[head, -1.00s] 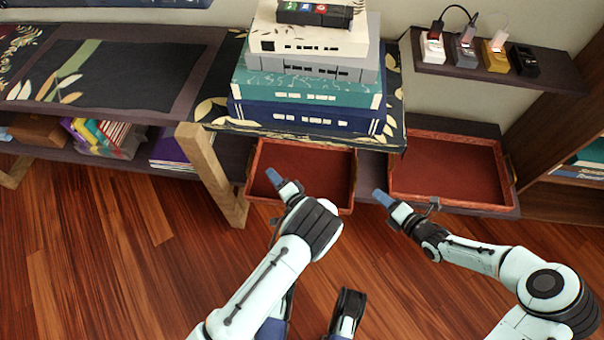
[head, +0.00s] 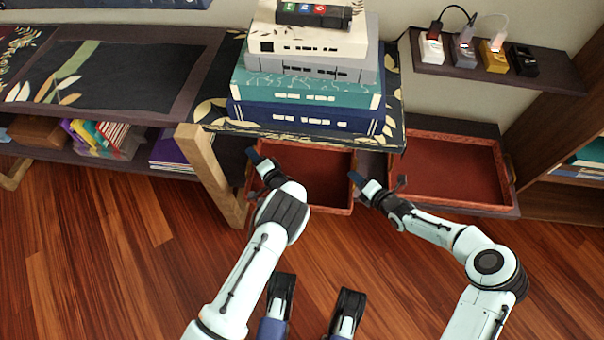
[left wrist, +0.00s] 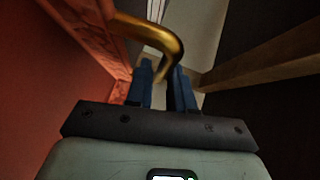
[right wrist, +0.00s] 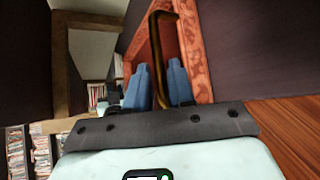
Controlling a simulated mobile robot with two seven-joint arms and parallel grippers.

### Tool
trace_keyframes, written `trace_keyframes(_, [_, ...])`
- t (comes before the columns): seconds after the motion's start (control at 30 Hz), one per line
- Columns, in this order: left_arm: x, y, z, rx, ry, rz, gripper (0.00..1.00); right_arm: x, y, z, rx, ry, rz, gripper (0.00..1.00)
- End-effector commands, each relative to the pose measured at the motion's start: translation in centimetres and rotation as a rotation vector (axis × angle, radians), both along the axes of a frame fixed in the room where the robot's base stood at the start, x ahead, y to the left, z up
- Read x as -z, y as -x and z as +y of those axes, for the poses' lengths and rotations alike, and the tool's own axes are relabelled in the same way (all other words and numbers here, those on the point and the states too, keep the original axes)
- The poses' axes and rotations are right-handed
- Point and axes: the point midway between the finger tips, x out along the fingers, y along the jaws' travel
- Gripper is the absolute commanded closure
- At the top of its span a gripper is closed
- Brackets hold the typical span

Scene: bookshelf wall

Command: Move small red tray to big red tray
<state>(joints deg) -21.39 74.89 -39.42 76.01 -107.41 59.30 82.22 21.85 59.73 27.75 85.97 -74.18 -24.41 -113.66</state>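The small red tray (head: 320,175) lies under the stack of books, at the left of the big red tray (head: 450,198). My left gripper (head: 257,160) is at the small tray's left side. In the left wrist view its blue fingers (left wrist: 163,70) stand apart, with a gold handle (left wrist: 160,35) passing between them. My right gripper (head: 356,183) is at the small tray's right side. In the right wrist view its fingers (right wrist: 158,68) also stand apart around a bronze handle (right wrist: 156,45). I cannot tell whether either handle touches the fingers. The big tray looks empty.
A stack of books (head: 305,115) stands on the shelf top above the small tray. A wooden leg (head: 212,175) is close to my left gripper. A small shelf with chargers (head: 495,68) is above the big tray. The wooden floor (head: 120,250) in front is clear.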

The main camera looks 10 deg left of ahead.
Motion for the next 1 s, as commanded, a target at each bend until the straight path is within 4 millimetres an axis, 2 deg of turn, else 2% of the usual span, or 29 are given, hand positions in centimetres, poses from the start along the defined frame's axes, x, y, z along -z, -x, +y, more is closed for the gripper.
trace_keyframes(0.2, [0.21,-0.77,1.05,0.000,-0.001,0.000,0.78,0.48,-0.85,0.90,0.001,-0.001,0.000,0.77])
trace_keyframes(0.47, [0.21,-0.81,1.10,0.000,-0.001,0.001,0.78,0.51,-0.88,0.92,0.001,-0.001,0.000,0.77])
trace_keyframes(0.57, [0.21,-0.81,1.09,0.000,-0.001,0.001,1.00,0.51,-0.87,0.91,0.001,-0.001,0.000,1.00])
trace_keyframes(1.0, [0.20,-0.80,1.06,0.000,0.000,0.000,1.00,0.48,-0.88,0.89,0.001,-0.001,0.000,1.00])
